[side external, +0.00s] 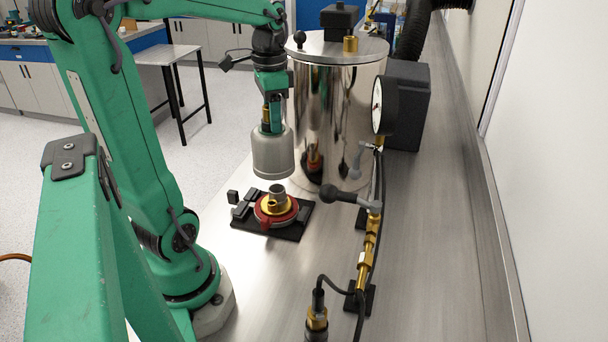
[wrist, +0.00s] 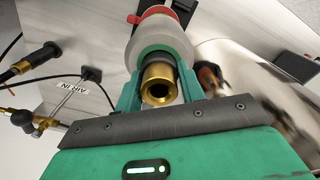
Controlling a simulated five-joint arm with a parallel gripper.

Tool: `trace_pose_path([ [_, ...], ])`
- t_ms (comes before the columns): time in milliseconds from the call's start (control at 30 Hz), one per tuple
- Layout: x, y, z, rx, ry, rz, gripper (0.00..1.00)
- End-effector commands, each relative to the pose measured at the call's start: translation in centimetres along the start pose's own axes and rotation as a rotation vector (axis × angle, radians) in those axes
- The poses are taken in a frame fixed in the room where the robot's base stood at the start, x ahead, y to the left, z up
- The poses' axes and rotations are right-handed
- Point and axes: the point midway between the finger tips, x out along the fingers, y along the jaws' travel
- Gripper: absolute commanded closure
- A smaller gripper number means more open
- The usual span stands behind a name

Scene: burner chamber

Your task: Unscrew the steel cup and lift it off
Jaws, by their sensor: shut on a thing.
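The steel cup (side external: 273,155) is a grey metal cup with a brass fitting on top. It hangs upright above the burner base, clear of it, with a visible gap. My gripper (side external: 271,120) is shut on the cup's top fitting. In the wrist view, the green fingers of my gripper (wrist: 158,85) close around the brass fitting, and the cup's grey shoulder (wrist: 160,35) shows beyond. The burner base (side external: 275,207), with a brass centre, a short grey tube and a red ring, sits on a black plate on the bench. In the wrist view the cup hides most of the base.
A tall shiny steel chamber (side external: 335,110) stands close behind the cup. To the right are a pressure gauge (side external: 384,106), a black-handled valve (side external: 345,196) and a brass gas line (side external: 370,240). The steel bench (side external: 430,230) is clear farther right.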

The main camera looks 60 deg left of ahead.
Motion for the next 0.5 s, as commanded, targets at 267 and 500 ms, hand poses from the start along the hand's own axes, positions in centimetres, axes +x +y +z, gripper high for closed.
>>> trace_pose_path([
  [267,-0.5,0.0,0.0,0.000,0.002,-0.002,1.00],
  [500,-2.0,0.0,0.0,0.000,0.002,-0.002,1.00],
])
